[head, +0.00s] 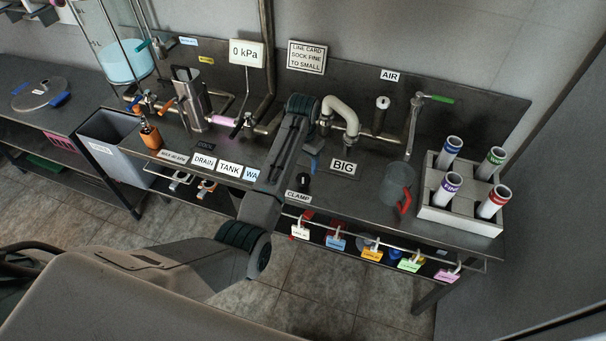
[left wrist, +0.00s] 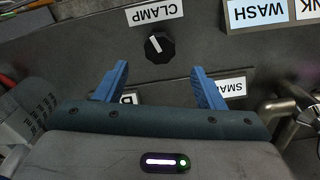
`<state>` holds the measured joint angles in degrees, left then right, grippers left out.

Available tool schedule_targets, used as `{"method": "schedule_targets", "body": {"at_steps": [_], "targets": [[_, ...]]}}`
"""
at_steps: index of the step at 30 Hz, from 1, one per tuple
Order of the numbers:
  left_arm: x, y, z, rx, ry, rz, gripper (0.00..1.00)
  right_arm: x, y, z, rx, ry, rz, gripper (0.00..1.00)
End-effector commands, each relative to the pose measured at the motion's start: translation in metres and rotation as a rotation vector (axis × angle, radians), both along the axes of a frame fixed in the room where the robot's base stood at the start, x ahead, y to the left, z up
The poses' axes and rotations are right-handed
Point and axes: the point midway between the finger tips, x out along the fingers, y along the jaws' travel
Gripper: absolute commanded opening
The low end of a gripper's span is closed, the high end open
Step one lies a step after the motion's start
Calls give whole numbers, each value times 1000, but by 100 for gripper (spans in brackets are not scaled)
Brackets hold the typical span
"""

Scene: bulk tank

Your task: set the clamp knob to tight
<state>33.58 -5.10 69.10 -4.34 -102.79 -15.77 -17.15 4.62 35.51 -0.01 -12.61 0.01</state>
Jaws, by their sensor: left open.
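The clamp knob (head: 303,181) is a small round black knob on the dark bench top, behind the CLAMP label (head: 298,196). In the left wrist view the knob (left wrist: 160,46) shows a white pointer line, slanting to the upper left there; its label reads upside down. No tight or loose marks are legible. My left gripper (left wrist: 160,70) is open, its two blue fingers apart and empty, with the knob beyond the gap between their tips. In the head view the gripper (head: 311,165) is partly hidden by my arm, close to the knob. My right gripper is not in view.
Coloured tags (head: 337,244) hang along the front rail.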

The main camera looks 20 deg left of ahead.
Motion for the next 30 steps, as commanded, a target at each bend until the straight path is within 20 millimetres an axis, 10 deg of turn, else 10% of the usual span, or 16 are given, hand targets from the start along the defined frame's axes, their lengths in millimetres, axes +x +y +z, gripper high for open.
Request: {"method": "schedule_targets", "body": {"at_steps": [12,24,30], "targets": [[0,0,-67,0,1,0,63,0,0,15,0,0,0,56],[0,0,-76,0,-1,0,63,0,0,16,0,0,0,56],[0,0,-76,0,-1,0,24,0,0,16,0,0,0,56]]}}
